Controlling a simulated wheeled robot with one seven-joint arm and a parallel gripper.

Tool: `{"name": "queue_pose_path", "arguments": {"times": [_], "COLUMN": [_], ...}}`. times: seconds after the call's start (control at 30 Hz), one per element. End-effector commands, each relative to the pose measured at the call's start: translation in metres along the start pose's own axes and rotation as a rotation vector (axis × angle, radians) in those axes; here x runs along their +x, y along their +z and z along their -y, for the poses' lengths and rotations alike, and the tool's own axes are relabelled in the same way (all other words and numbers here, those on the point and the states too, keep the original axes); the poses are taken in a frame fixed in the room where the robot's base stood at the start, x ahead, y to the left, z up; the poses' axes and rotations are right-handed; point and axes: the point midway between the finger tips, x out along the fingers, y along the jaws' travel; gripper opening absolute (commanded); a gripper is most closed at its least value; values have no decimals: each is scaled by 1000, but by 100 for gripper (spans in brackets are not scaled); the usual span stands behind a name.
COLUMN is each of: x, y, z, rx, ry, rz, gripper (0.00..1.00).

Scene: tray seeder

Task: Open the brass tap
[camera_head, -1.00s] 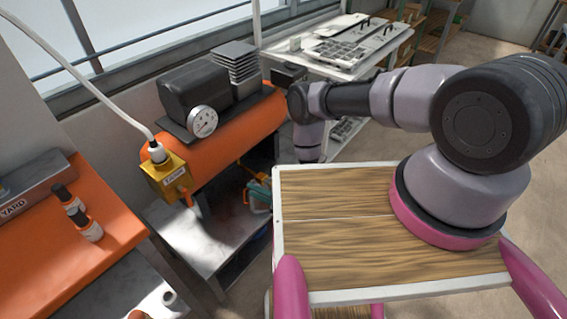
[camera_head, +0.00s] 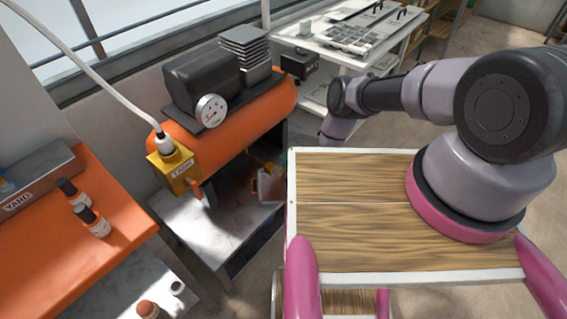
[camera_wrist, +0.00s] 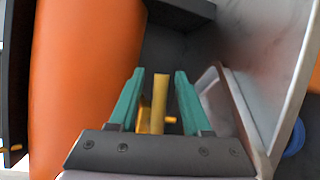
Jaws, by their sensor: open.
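The brass tap (camera_wrist: 158,103) shows in the wrist view as an upright yellow bar with a short stub at its right. It stands between the two teal fingers of my gripper (camera_wrist: 158,74). The fingers are open, with a gap visible on each side of the bar; I cannot tell their exact depth relative to it. In the head view, a small yellow part (camera_head: 258,163) shows below the orange tank (camera_head: 225,130), close to my gripper, which is partly hidden behind my wooden deck. The tank also fills the left of the wrist view (camera_wrist: 85,70).
A yellow box (camera_head: 174,173) with an orange lever and white hose sits at the tank's near end. A pressure gauge (camera_head: 211,111) is on the tank. A metal shelf (camera_head: 215,225) lies below. An orange bench (camera_head: 75,235) with small bottles stands left.

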Motion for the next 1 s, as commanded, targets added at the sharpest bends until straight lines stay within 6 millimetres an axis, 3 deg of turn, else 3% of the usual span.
{"name": "queue_pose_path", "arguments": {"times": [0.2, 0.47, 0.5, 0.6, 0.83, 1.0], "x": [15, 16, 16, 16, 15, 13], "y": [0, 0, 0, 0, -1, -4], "z": [0, 0, 0, 0, -1, -10], "rx": [0, 0, 0, 0, -22, -167], "ry": [0, 0, 0, 0, 9, 69], "rz": [0, 0, 0, -1, 1, 26], "gripper": [48, 48, 33, 0, 0, 0]}}
